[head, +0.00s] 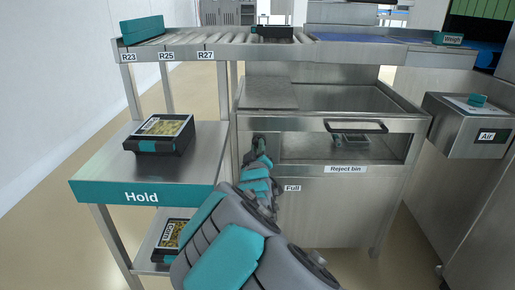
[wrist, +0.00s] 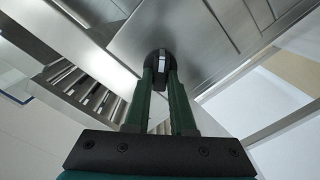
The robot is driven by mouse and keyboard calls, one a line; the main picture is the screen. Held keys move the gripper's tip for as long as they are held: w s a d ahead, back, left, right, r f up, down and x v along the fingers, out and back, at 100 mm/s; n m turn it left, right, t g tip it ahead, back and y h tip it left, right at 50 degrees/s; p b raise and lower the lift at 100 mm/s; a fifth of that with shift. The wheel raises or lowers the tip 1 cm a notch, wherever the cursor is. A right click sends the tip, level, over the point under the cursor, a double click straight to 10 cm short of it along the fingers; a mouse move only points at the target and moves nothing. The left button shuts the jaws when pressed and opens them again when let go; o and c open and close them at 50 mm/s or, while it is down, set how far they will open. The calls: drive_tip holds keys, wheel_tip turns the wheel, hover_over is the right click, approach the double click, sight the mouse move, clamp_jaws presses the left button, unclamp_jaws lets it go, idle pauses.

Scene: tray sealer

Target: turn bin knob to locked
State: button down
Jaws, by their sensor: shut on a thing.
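The bin knob (wrist: 160,57) is a round dark knob with a pale bar across it, set on a steel panel, and it shows between my fingertips in the wrist view. My gripper (wrist: 159,72) is shut on the knob, one green finger on each side. In the head view my gripper (head: 259,146) reaches the left part of the reject bin's front, and hand and arm hide the knob there. The reject bin (head: 335,210) is a steel cabinet with a "Reject bin" label and a clear window. Any lock marking by the knob cannot be made out.
The Hold table (head: 90,178) stands close on the left with a black tray (head: 163,134) on it and another tray (head: 170,235) below. A roller conveyor (head: 215,50) runs behind. The Air box (head: 470,122) juts out at the right. A handle (head: 356,127) sits above the window.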

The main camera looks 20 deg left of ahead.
drive_tip(key=shift+n, duration=0.5)
drive_tip(key=c, duration=0.8)
unclamp_jaws()
drive_tip(key=shift+o, duration=0.2)
drive_tip(key=b+v, duration=0.1)
drive_tip(key=v, duration=0.7)
drive_tip(key=shift+w, duration=0.1)
